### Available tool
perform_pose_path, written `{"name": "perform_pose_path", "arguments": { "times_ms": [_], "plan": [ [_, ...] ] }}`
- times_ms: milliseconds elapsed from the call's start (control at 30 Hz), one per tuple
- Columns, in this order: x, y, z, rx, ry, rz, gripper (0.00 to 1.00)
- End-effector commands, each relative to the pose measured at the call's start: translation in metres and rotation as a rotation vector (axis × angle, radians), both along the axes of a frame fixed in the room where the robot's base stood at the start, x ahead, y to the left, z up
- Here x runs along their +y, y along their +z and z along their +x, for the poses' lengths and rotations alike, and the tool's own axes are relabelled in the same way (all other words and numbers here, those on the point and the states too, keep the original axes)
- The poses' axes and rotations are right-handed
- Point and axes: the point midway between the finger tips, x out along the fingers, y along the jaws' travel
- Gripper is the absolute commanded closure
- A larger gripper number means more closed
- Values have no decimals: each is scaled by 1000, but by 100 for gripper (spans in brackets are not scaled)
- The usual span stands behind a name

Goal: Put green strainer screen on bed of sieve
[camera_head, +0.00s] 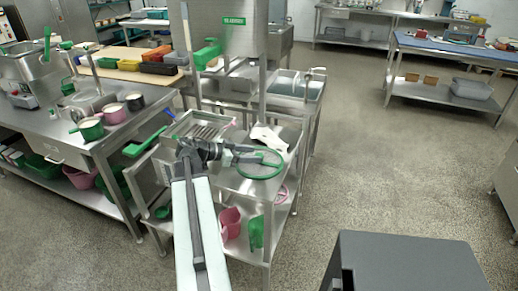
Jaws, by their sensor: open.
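The green strainer screen (262,178) is a round green rim with a see-through middle. It lies on the steel side table in front of the upright machine, towards the table's right edge. My gripper (241,155) is open at the screen's upper left side. It overlaps the rim in the picture; I cannot tell whether it touches. My arm comes up from the bottom of the picture. A steel tray with a slatted grate (207,131) is behind my wrist and partly hidden by it. I cannot tell for sure whether this is the bed of the sieve.
A white crumpled piece (268,138) lies just behind the screen. A green-handled tool (145,143) sticks out left of my wrist. Pink and green scoops (231,223) are on the lower shelf. Green, pink and black pots (113,112) stand on the left bench.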

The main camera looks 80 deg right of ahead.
Motion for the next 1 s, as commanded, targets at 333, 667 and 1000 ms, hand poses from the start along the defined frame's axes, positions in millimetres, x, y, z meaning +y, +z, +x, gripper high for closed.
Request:
{"name": "perform_pose_path", "arguments": {
  "times_ms": [333, 667, 1000],
  "plan": [
    [42, 35, 62, 1, 3, 1, 48],
    [50, 37, 74, 0, -1, 0, 48],
    [90, 9, 151, -9, 196, 204, 48]
  ]
}}
